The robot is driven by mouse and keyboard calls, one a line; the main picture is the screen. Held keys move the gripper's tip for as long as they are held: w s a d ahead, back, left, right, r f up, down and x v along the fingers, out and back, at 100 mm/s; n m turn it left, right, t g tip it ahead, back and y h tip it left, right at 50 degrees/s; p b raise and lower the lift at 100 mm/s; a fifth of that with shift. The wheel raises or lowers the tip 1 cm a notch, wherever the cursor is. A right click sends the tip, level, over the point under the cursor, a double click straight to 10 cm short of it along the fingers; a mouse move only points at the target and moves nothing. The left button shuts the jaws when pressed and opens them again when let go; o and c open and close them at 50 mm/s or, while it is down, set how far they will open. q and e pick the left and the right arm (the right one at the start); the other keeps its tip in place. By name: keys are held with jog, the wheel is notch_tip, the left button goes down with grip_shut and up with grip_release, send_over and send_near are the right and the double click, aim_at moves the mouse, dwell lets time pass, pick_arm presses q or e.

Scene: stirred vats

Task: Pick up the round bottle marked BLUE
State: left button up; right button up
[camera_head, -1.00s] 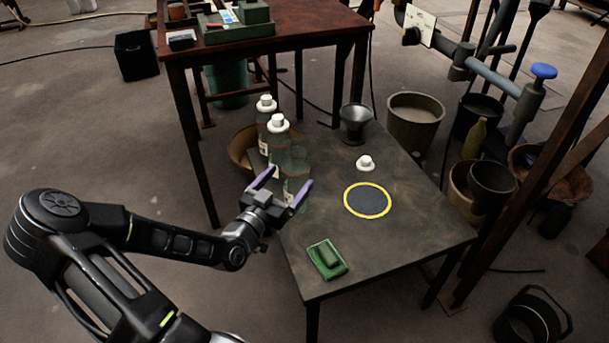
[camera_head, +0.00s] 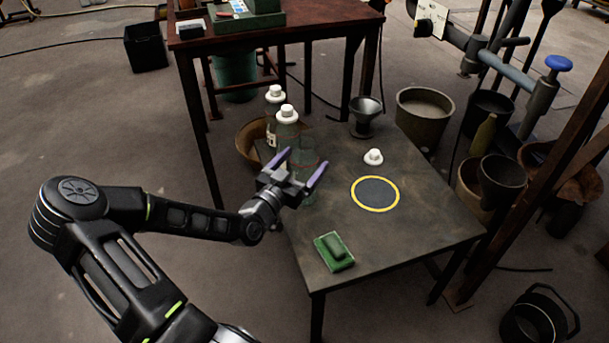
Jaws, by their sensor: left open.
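Two clear bottles with white caps, a rear one (camera_head: 272,128) and a front one (camera_head: 286,133), stand at the far left of the low table (camera_head: 395,235). A third clear bottle without a cap (camera_head: 306,153) stands in front of them and to the right. Labels are too small to read, so I cannot tell which is marked BLUE. My left gripper (camera_head: 306,159) is open, its purple fingers pointing at the uncapped bottle and overlapping it in the picture. I cannot tell whether they touch it. My right gripper is not in view.
A taller red-brown table (camera_head: 310,31) stands behind. The table's front right is clear.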

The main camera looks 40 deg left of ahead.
pick_arm(q)
jog(key=w, duration=0.2)
jog(key=w+b, duration=0.1)
jog(key=shift+w+a, duration=0.2)
jog(key=shift+w, duration=0.2)
grip_shut()
dwell(1.1)
jog(key=shift+r, duration=0.15)
notch_tip(320, 180, up, 10)
jog(key=p, duration=0.4)
jog(key=shift+p, duration=0.3)
